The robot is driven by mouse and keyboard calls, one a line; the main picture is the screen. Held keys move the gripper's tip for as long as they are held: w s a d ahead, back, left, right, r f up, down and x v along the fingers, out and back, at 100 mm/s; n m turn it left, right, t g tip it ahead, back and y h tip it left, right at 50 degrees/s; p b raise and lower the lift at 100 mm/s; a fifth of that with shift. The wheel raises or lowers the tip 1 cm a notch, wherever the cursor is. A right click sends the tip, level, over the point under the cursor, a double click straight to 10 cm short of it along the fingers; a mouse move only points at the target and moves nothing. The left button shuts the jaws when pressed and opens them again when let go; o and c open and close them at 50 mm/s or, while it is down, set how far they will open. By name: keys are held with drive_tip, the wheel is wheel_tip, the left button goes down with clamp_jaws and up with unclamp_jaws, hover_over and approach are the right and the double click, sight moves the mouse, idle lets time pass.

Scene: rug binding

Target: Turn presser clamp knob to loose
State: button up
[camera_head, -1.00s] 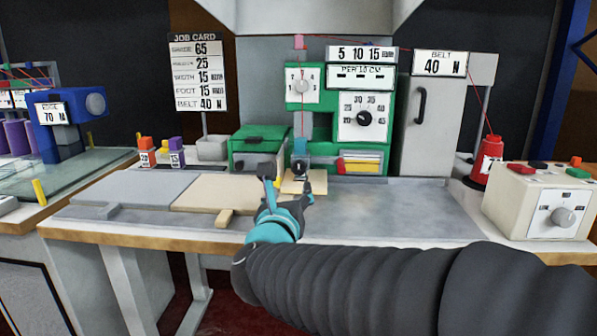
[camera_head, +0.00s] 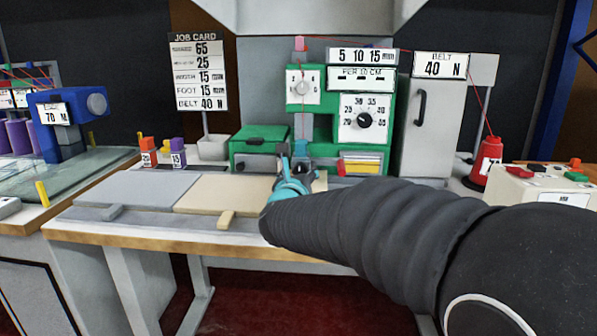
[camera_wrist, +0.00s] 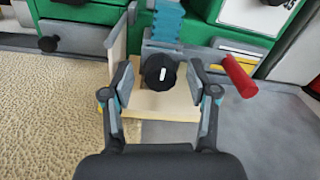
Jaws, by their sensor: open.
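The presser clamp knob is a round black knob with a white line mark (camera_wrist: 161,72). It faces my wrist camera below a teal ribbed block (camera_wrist: 166,22) on the green machine. The white mark stands close to upright. My gripper (camera_wrist: 161,92) is open, with one finger on each side of the knob in the wrist view. I cannot tell whether either finger touches it. In the head view my gripper (camera_head: 293,168) is in front of the machine's presser area and hides the knob.
A red lever (camera_wrist: 239,76) sticks out just right of the knob. A pale wood piece (camera_wrist: 160,104) lies under the knob, and an upright tan plate stands to its left. The green machine (camera_head: 376,98) rises behind. The grey tabletop to the right is clear.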

clamp_jaws()
